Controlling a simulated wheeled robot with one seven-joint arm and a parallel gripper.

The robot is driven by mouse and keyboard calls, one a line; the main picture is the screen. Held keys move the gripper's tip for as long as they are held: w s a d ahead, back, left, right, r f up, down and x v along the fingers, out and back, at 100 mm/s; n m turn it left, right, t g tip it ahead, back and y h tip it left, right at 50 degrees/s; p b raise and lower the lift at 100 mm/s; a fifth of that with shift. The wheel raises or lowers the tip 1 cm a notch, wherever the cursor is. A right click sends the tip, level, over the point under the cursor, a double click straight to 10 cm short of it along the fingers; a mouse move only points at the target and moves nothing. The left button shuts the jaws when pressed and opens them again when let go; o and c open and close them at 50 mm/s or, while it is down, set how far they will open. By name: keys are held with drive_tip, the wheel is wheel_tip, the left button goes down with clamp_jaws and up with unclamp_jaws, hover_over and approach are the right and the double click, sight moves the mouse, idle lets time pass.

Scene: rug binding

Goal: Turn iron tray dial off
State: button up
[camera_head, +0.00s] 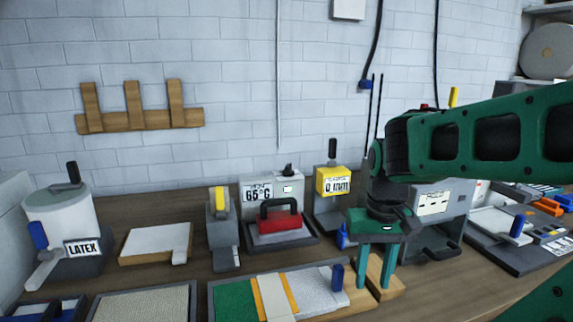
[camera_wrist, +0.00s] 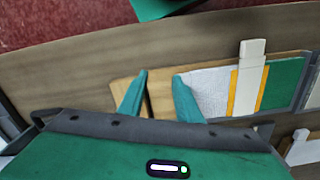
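The iron tray (camera_head: 260,241) stands at the back middle of the bench, against the wall. A grey box with a "65°C" display (camera_head: 258,191) rises at its rear. A small dark dial (camera_head: 288,171) shows at the box's top right; its exact setting is too small to tell. A red iron (camera_head: 279,230) with a black handle rests on the tray. My gripper (camera_head: 375,284) is right of the tray and nearer the front, pointing down over a wooden block. Its two green fingers are apart and empty, as the wrist view also shows (camera_wrist: 160,76). The tray is not in the wrist view.
A yellow-fronted device (camera_head: 333,181) stands right of the iron tray, and a grey clamp with a yellow lever (camera_head: 221,230) stands left. A tray with a green and white rug piece (camera_head: 236,301) lies in front. A LATEX pot (camera_head: 64,220) is far left.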

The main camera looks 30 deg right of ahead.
drive_tip(key=w+d+r+m, duration=0.1)
drive_tip(key=w+d+r, duration=0.2)
drive_tip(key=w+r, duration=0.6)
drive_tip(key=w+d+r, duration=0.3)
drive_tip(key=w+r, duration=0.3)
drive_tip(key=w, duration=0.8)
wheel_tip(320, 180, up, 6)
drive_tip(key=f+m, duration=0.1)
drive_tip(key=m, duration=0.1)
hover_over(288, 165)
wheel_tip(288, 165, down, 10)
drive_tip(key=shift+w, duration=0.1)
drive_tip(key=shift+c, duration=0.7)
clamp_jaws()
